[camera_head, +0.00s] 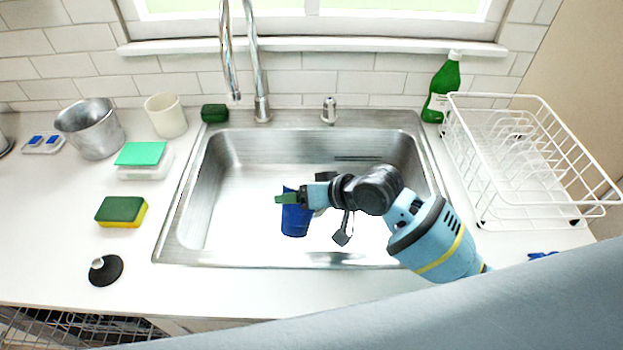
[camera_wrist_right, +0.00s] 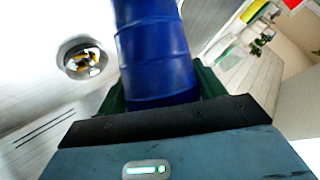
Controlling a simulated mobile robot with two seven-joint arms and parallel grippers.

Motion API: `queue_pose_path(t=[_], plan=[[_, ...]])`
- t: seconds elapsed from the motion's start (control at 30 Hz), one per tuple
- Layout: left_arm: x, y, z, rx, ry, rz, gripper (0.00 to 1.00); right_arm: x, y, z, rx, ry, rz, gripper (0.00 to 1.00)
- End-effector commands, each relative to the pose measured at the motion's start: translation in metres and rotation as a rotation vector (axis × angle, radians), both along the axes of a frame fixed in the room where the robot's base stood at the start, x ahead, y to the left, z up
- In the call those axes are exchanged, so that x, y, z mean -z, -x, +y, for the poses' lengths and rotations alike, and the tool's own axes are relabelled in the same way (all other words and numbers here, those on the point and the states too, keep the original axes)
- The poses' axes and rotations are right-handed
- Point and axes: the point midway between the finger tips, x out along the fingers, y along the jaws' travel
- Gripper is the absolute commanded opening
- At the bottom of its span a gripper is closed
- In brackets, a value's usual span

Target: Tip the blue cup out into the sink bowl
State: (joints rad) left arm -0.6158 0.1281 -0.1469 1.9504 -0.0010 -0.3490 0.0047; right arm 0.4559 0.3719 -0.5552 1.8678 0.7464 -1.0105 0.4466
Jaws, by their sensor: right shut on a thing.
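The blue cup (camera_head: 296,222) is in my right gripper (camera_head: 289,197), over the sink bowl (camera_head: 225,215). The green fingers of the gripper are closed around the cup's sides. In the right wrist view the ribbed cup (camera_wrist_right: 155,50) stands out between the fingers (camera_wrist_right: 160,88). The cup looks somewhat tilted in the head view; I cannot see its mouth or contents. The round drain (camera_wrist_right: 82,58) shows beside the cup in the wrist view, with dark and yellowish bits in it. My left gripper is not in view.
The faucet (camera_head: 258,80) rises behind the bowl. A white dish rack (camera_head: 520,150) and a green bottle (camera_head: 441,90) stand at the right. A sponge (camera_head: 121,211), a black stopper (camera_head: 105,270), a metal bucket (camera_head: 90,128) and a cream cup (camera_head: 165,115) are at the left.

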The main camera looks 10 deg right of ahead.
Motion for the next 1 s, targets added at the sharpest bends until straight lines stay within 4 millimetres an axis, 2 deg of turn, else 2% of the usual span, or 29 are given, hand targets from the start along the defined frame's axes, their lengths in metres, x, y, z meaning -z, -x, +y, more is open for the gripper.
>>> queue_pose_path(t=[0.23, 0.47, 1.0], plan=[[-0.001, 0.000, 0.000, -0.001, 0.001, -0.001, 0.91, 0.007, 0.014, 0.008, -0.003, 0.073, -0.133, 0.44], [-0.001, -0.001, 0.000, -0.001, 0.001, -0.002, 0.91, -0.001, 0.025, 0.015, -0.003, 0.139, -0.257, 0.44], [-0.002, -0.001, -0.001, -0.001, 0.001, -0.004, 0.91, -0.041, 0.046, 0.026, -0.003, 0.290, -0.532, 0.44]])
